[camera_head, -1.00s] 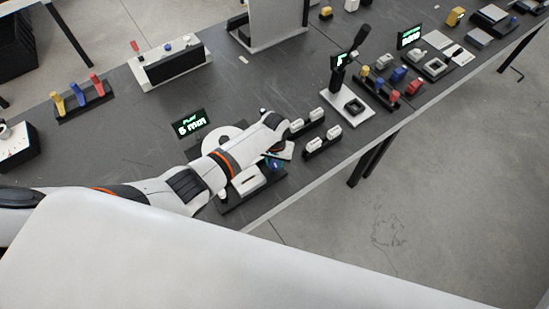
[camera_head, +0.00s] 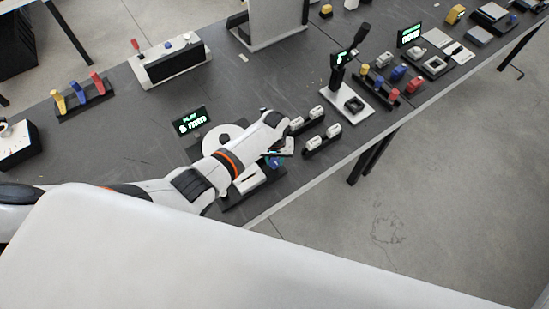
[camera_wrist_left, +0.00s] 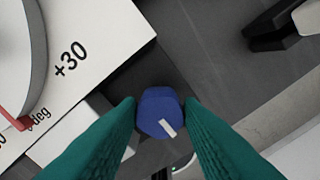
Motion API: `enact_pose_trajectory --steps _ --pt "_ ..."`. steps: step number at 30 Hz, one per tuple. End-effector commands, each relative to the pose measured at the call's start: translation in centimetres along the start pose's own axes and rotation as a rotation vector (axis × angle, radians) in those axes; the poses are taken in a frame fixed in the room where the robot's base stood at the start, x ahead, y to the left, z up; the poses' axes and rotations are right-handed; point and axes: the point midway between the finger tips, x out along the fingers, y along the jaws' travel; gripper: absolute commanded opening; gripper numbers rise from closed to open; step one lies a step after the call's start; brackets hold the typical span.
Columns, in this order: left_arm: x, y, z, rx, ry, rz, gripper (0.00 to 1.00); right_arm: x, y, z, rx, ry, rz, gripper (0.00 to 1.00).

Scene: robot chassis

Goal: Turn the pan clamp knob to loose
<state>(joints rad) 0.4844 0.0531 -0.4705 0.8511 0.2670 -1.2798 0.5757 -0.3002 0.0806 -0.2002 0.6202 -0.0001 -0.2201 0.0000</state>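The pan clamp knob (camera_wrist_left: 158,112) is blue with a white pointer mark, which points toward the lower right in the left wrist view. My left gripper (camera_wrist_left: 160,104) has its two green fingers on either side of the knob, and they appear to touch it. In the head view my left gripper (camera_head: 278,154) is at the front right of the pan unit, and the knob is mostly hidden there. The pan unit's white dial plate (camera_wrist_left: 95,35) carries a "+30" mark. My right gripper is in neither current view.
A small display (camera_head: 189,120) with green text stands behind the pan unit. Black strips with white blocks (camera_head: 322,138) lie just right of my gripper. A joystick stand (camera_head: 345,95) is farther right. The table's front edge (camera_head: 300,190) is close.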

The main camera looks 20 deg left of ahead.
Motion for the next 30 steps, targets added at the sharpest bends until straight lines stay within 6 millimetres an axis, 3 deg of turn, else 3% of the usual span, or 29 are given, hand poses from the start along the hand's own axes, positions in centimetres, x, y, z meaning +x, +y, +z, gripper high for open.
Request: enact_pose_trajectory --steps 1,3,17,22,30 --pt "-0.1 0.0 0.2 -0.001 -0.004 -0.001 0.42 0.0 0.0 0.0 0.0 0.0 0.0 0.36" --pt "-0.1 0.0 0.1 0.0 -0.003 -0.001 0.53 0.0 0.0 0.0 0.0 0.0 0.0 0.36" --pt "-0.7 0.0 0.1 0.002 -0.002 -0.001 0.54 0.2 0.0 0.0 0.0 0.0 0.0 0.36" --pt "-2.6 0.0 0.1 0.003 -0.004 -0.002 0.54 0.7 0.0 -0.1 0.0 0.0 0.0 0.36" --pt "-7.9 0.0 0.1 0.001 -0.005 -0.002 0.54 1.3 0.0 -0.1 0.001 0.0 0.0 0.36"
